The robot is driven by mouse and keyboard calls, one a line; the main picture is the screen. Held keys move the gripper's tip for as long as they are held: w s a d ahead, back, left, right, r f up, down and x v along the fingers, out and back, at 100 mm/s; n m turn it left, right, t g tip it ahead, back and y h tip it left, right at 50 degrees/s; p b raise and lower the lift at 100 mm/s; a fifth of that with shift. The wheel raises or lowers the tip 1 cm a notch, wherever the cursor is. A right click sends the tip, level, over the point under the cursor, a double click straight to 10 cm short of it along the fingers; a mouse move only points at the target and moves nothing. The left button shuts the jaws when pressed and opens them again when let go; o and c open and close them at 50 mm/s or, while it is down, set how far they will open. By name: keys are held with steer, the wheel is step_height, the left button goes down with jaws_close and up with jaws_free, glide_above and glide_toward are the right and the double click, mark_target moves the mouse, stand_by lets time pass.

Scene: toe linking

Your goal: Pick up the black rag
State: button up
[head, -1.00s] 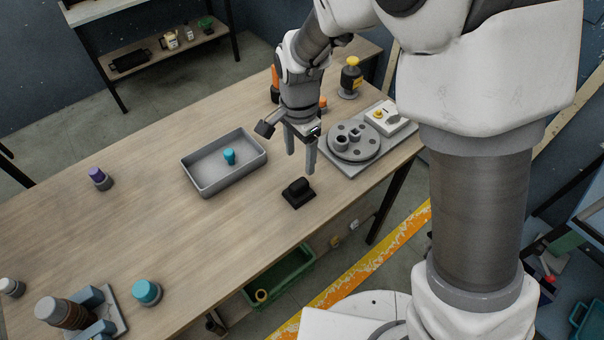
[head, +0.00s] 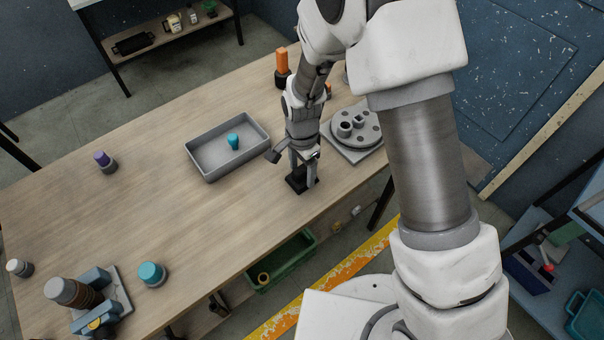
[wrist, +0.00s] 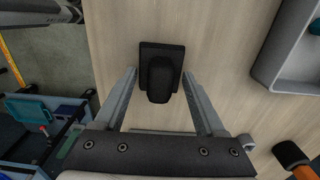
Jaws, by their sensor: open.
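The black rag (head: 294,184) shows as a dark square pad with a raised rounded lump, near the front edge of the wooden table. In the wrist view the black rag (wrist: 160,80) is upper centre, with the lump pointing towards my gripper. My gripper (head: 303,184) is low over it in the head view, and its fingers partly hide it. In the wrist view my gripper (wrist: 160,76) is open, one finger on each side of the lump. Visible gaps separate both fingers from it. I cannot tell the exact height of the fingertips.
A grey tray (head: 197,165) with a teal piece (head: 233,142) lies to the left. A grey fixture with a round holed disc (head: 366,128) stands to the right. An orange-and-black item (head: 282,66) is behind.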

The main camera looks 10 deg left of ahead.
jaws_close()
stand_by(0.3)
steer(key=shift+r, duration=0.1)
steer(key=shift+r, duration=0.55)
steer(key=r, duration=0.1)
steer(key=d+r, duration=0.1)
steer(key=r, duration=0.1)
steer(key=shift+w+r+b, duration=0.15)
steer(key=shift+r+b, duration=0.1)
steer(key=shift+b, duration=0.05)
steer(key=w+d+r, duration=0.1)
steer(key=d+r, duration=0.5)
steer(key=d, duration=0.4)
steer(key=shift+d+r+b, duration=0.15)
steer(key=shift+d+b, duration=0.2)
steer(key=shift+b, duration=0.1)
